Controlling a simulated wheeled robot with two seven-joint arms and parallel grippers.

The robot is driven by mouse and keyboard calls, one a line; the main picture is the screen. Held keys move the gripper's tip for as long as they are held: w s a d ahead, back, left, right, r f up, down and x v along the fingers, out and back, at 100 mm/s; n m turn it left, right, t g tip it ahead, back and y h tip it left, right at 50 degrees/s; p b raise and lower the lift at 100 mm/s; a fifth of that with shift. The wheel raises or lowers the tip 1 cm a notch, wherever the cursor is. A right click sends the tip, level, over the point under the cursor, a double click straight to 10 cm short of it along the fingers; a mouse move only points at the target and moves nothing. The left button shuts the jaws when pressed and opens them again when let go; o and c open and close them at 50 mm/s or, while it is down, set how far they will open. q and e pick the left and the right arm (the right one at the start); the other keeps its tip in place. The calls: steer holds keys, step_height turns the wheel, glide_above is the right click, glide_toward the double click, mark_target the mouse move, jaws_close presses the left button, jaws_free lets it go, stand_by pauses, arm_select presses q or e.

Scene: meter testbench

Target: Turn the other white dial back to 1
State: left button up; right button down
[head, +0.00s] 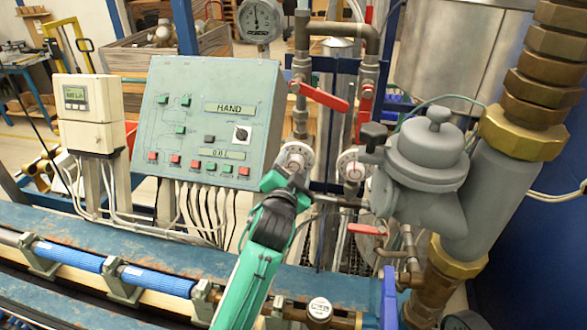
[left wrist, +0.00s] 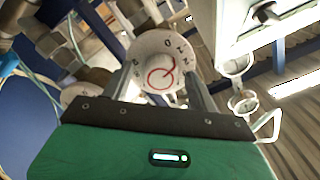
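Two white dials with markings stand on the pipework in the head view: the left dial (head: 296,157) and the right dial (head: 352,166). My left gripper (head: 285,177) is just in front of the left dial and covers its lower edge. In the left wrist view a white dial (left wrist: 158,62) with a red curved mark and black digits lies between the tips of my left gripper (left wrist: 162,78). The fingers are apart, one on each side of it; whether they touch its rim I cannot tell. My right gripper is not in view.
A grey-green control panel (head: 205,120) stands to the left of the dials. A grey meter body (head: 425,165) stands close on the right. Red valve handles (head: 320,96) sit above the dials, and another red handle (head: 367,229) is below the right dial.

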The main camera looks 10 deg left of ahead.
arm_select(q)
steer(key=shift+s, duration=0.25)
steer(key=s+b, duration=0.4)
steer(key=s, duration=0.9)
steer(key=shift+s+b, duration=0.15)
steer(key=shift+b, duration=0.25)
